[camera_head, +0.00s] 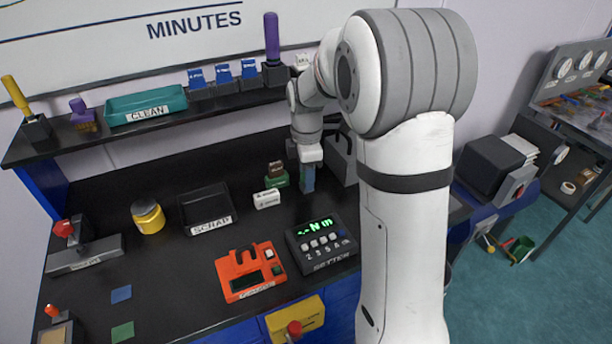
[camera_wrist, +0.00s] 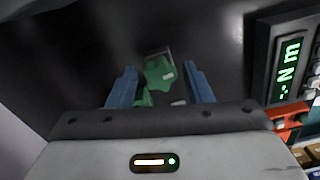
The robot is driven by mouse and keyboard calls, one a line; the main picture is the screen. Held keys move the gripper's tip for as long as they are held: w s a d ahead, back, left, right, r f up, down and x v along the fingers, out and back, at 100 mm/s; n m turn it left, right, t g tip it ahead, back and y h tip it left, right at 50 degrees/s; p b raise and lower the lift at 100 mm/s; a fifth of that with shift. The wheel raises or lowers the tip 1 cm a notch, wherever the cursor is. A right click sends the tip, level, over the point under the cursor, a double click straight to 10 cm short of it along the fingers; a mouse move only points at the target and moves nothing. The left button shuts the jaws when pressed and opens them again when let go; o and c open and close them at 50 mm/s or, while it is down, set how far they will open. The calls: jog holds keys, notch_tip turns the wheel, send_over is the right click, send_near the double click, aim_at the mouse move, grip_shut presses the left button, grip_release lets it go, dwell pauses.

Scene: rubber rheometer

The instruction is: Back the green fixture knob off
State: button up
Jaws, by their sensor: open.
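The green knob (camera_wrist: 160,72) shows in the wrist view, with several lobes and a pale mark, against a small grey part. More green (camera_wrist: 144,97) shows below it, partly covered by my gripper. My gripper (camera_wrist: 160,69) is open, with one blue finger on each side of the knob in the picture. A gap shows on both sides, and I cannot tell how far beyond the fingertips the knob lies. In the head view my gripper (camera_head: 307,180) points down over the bench, right of a small green block (camera_head: 276,180) with a brown top. The knob is not clear there.
A white block (camera_head: 266,199) stands in front of the green block. The setter box (camera_head: 322,243) with green digits, an orange device (camera_head: 249,272) and the scrap tray (camera_head: 205,207) are nearby. A grey machine (camera_head: 343,160) stands close behind my gripper.

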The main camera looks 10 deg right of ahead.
jog(key=m, duration=0.3)
jog(key=shift+m, duration=0.4)
jog(key=m, duration=0.3)
jog(key=shift+m, duration=0.4)
jog(key=m, duration=0.3)
jog(key=shift+m, duration=0.4)
jog(key=m, duration=0.4)
jog(key=c, duration=0.8)
jog(key=n, duration=0.4)
jog(key=shift+c, duration=0.2)
jog(key=shift+n, duration=0.4)
